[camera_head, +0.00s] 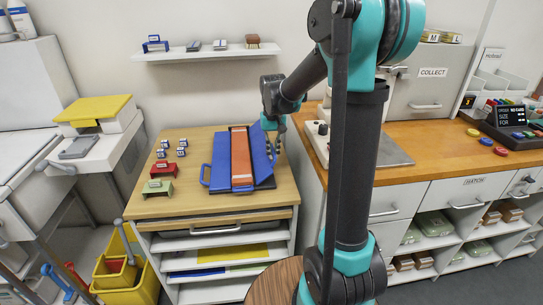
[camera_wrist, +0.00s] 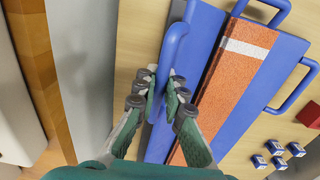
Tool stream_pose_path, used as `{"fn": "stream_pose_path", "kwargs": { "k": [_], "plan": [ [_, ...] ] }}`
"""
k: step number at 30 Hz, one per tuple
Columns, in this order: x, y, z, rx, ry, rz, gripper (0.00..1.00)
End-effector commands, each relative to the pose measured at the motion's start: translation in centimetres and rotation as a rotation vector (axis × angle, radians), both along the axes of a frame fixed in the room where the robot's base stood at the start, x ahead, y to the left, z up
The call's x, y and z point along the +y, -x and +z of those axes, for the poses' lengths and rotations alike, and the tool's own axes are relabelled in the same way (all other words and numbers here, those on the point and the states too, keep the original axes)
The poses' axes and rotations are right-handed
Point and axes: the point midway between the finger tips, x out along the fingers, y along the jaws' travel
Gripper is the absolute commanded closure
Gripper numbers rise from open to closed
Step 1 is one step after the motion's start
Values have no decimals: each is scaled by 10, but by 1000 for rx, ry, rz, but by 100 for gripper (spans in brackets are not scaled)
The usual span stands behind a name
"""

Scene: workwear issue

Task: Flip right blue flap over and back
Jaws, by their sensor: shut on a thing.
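The blue folding board (camera_head: 220,165) lies on the wooden-topped cabinet, with a blue flap on each side of an orange-red strip (camera_head: 241,155) that has a white band. The right blue flap (camera_head: 262,155) appears tilted up off a dark base (camera_head: 266,184). My gripper (camera_head: 275,145) is at this flap's outer edge. In the wrist view, my gripper's fingers (camera_wrist: 161,92) are on either side of the flap's blue handle (camera_wrist: 174,45) and shut on it. The left flap's handle (camera_head: 205,174) points left. Parts of the right flap are hidden behind my fingers.
The wooden counter (camera_head: 430,115) stands close on the right. A wall shelf (camera_head: 208,51) hangs above.

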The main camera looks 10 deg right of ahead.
Motion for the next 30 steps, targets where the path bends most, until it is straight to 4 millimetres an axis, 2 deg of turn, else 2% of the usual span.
{"fn": "stream_pose_path", "kwargs": {
  "k": [13,30],
  "plan": [
    [-18,-1,-26,-1,-1,-1,100],
    [-27,0,-57,-1,0,0,100]
  ]
}}
